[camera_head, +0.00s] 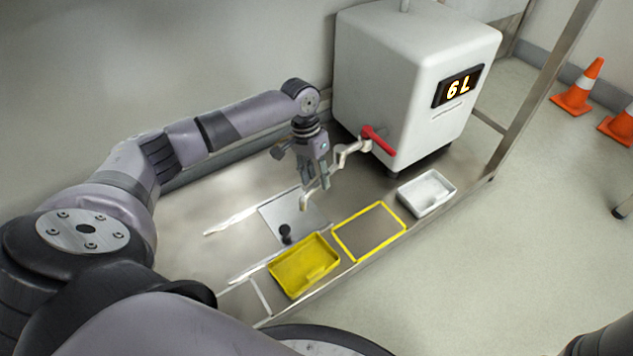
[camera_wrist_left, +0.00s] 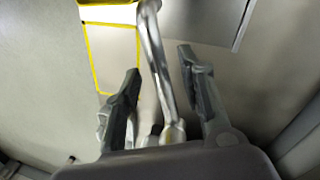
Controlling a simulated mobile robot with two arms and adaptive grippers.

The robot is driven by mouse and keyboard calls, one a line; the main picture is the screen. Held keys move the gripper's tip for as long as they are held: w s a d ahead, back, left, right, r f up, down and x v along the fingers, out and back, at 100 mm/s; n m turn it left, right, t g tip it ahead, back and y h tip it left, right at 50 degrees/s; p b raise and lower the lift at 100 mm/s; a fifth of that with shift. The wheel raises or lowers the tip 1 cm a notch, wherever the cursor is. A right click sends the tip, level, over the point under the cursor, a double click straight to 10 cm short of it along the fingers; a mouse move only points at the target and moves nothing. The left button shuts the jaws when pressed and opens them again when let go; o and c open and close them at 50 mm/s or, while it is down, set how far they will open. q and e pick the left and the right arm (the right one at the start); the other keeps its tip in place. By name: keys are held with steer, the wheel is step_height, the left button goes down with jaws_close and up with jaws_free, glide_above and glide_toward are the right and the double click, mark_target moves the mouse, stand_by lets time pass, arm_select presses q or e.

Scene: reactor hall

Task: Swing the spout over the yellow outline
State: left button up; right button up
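The spout (camera_head: 343,157) is a bent metal pipe that comes out of the white tank beside a red handle (camera_head: 378,140). Its free end hangs over the grey plate, left of the yellow outline (camera_head: 370,232) in the head view. The outline is a yellow frame painted on the bench, and it is empty. My left gripper (camera_head: 318,182) is at the spout. In the left wrist view the spout (camera_wrist_left: 158,55) runs between the two open fingers (camera_wrist_left: 160,80), with gaps visible on both sides. The yellow outline (camera_wrist_left: 93,58) shows left of the spout there. My right gripper is not in view.
The white tank (camera_head: 405,75) has a "6 L" display. A yellow tray (camera_head: 303,266) stands left of the outline and a white tray (camera_head: 427,193) right of it. A small black knob (camera_head: 285,234) stands on the grey plate (camera_head: 310,222). Orange cones (camera_head: 580,88) are on the floor.

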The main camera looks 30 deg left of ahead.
arm_select(q)
steer(key=shift+f, duration=0.2)
steer(key=shift+c, duration=0.5)
jaws_close()
stand_by(0.4)
